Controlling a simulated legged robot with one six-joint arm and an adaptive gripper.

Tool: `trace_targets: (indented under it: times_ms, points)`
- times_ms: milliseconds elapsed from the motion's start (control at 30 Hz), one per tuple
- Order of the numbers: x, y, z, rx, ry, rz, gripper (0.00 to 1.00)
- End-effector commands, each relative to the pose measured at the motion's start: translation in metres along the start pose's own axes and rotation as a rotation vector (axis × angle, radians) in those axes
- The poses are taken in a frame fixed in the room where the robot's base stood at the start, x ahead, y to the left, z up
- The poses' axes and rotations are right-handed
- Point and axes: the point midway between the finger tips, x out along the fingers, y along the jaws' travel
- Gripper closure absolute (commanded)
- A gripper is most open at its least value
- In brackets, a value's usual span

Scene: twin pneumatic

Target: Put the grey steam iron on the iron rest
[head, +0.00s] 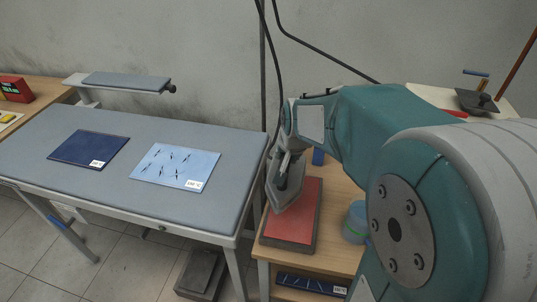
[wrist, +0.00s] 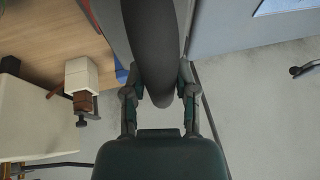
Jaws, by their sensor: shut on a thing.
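The grey steam iron (head: 277,198) is in my gripper at the left edge of the small wooden table, over the upper left part of the iron rest. The iron rest (head: 292,232) is a red pad on a dark base. I cannot tell whether the iron touches it. In the wrist view, my gripper (wrist: 160,92) is shut on the iron's dark handle (wrist: 154,45), with a finger on each side. The iron's soleplate is hidden.
A grey ironing table (head: 110,195) with dark blue and light blue cloths stands to the left. A cylindrical container (head: 355,222) stands right of the rest. A black cable (head: 264,70) hangs near the iron. A labelled dark tray (head: 311,285) sits below.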

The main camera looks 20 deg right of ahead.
Motion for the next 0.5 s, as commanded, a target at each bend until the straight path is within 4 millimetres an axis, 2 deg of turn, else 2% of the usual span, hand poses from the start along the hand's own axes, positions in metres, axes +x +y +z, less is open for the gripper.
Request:
trace_targets:
  times_ms: [233, 500]
  points:
    - [0.031, 0.026, -0.003, 0.001, 0.003, 0.0, 1.0]
    - [0.045, 0.04, -0.005, 0.0, 0.004, -0.003, 1.0]
